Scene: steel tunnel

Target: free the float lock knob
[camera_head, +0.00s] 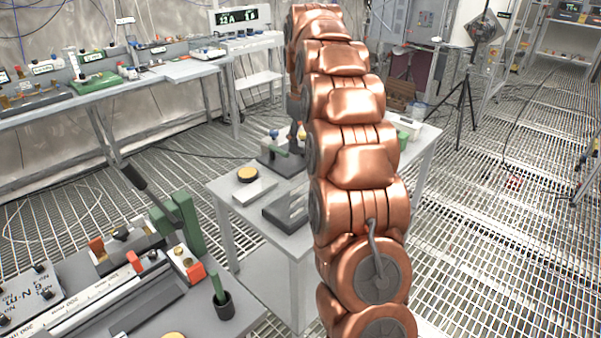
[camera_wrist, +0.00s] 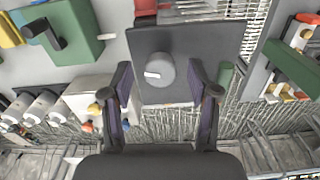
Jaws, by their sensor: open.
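A grey round knob (camera_wrist: 159,70) with a white pointer mark sits on a dark square plate (camera_wrist: 175,42) in the wrist view. No label naming it as the float lock can be read. My gripper (camera_wrist: 160,82) is open, one dark finger to the left of the knob and one to the right. Neither finger visibly touches it, and the distance to it cannot be judged. In the head view my copper arm fills the middle, and neither my gripper nor this knob can be made out.
In the wrist view, a green block (camera_wrist: 75,30) lies upper left and a green bar (camera_wrist: 293,66) at right. In the head view, a small table (camera_head: 225,188) stands behind my arm, a grey bench (camera_head: 150,316) is at lower left. Open grating floor (camera_head: 500,230) lies right.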

